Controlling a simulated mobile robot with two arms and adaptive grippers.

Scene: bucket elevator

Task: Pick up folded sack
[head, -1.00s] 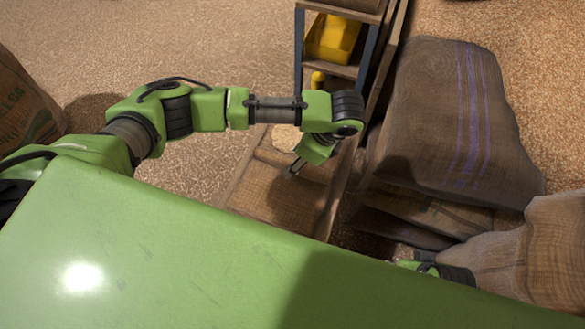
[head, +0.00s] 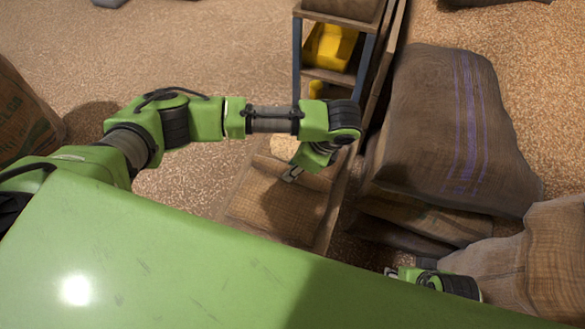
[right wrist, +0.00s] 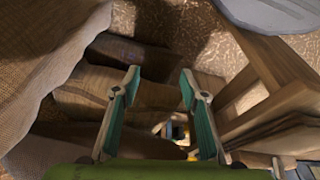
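Brown woven sacking (head: 270,200) lies in a shallow wooden frame below my left gripper (head: 291,175), whose fingers are too small to judge. A stack of sacks is at the right: a large full sack with purple stripes (head: 450,120) on top, flatter sacks (head: 425,215) beneath. I cannot tell which piece is the folded sack. My right gripper (head: 391,272) is low, just in front of the flatter sacks; most of its arm is hidden. In the right wrist view, the right gripper (right wrist: 158,88) is open, with brown sacking (right wrist: 100,95) beyond and nothing held.
A shelf with a yellow bucket (head: 330,47) stands at the back. Another sack (head: 545,255) bulges close beside my right arm, and a printed sack (head: 22,110) is at the far left. Wooden beams (right wrist: 265,90) are on the right in the right wrist view. Grain covers the floor.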

